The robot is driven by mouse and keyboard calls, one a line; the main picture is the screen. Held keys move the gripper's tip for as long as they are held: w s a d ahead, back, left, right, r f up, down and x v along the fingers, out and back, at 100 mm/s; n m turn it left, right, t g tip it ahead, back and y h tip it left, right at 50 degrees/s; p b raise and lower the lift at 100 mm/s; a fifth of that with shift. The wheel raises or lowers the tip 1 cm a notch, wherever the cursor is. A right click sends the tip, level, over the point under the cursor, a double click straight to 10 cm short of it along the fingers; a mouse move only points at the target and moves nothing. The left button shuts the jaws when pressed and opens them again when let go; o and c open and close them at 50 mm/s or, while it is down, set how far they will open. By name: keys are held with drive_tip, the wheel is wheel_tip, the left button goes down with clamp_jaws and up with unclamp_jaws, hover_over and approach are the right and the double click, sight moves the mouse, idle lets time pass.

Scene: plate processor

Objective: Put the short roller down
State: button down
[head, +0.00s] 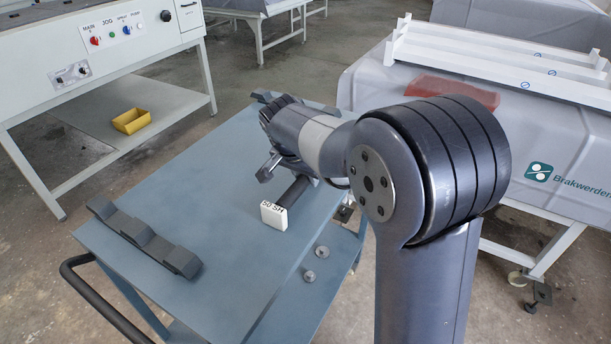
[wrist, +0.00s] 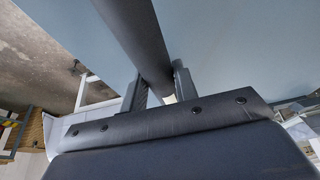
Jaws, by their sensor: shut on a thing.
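The short roller (head: 293,190) is a dark cylinder with a white end block (head: 273,215) marked "50 SH". It is over the blue cart top, towards its right edge in the head view; I cannot tell whether it touches the top. My gripper (wrist: 156,88) is shut on the roller, which also shows in the wrist view (wrist: 138,40) running up between the two fingers. In the head view my arm hides the roller's far end and part of the gripper.
The blue cart (head: 215,235) carries a dark notched rack (head: 143,238) at its front left. Another dark rack end (head: 264,97) shows at the back. Two small metal discs (head: 316,262) lie on the lower shelf. A covered machine (head: 550,150) stands right; a yellow bin (head: 131,121) sits left.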

drive_tip(key=c, duration=1.1)
unclamp_jaws()
drive_tip(key=shift+r, duration=0.1)
drive_tip(key=p+v, duration=0.1)
drive_tip(key=v, duration=1.1)
drive_tip(key=b+x, duration=0.1)
drive_tip(key=x, duration=1.1)
drive_tip(key=shift+d+f, duration=0.1)
drive_tip(key=shift+f, duration=0.1)
wheel_tip(320, 180, up, 3)
drive_tip(key=shift+f, duration=0.1)
drive_tip(key=shift+r, duration=0.65)
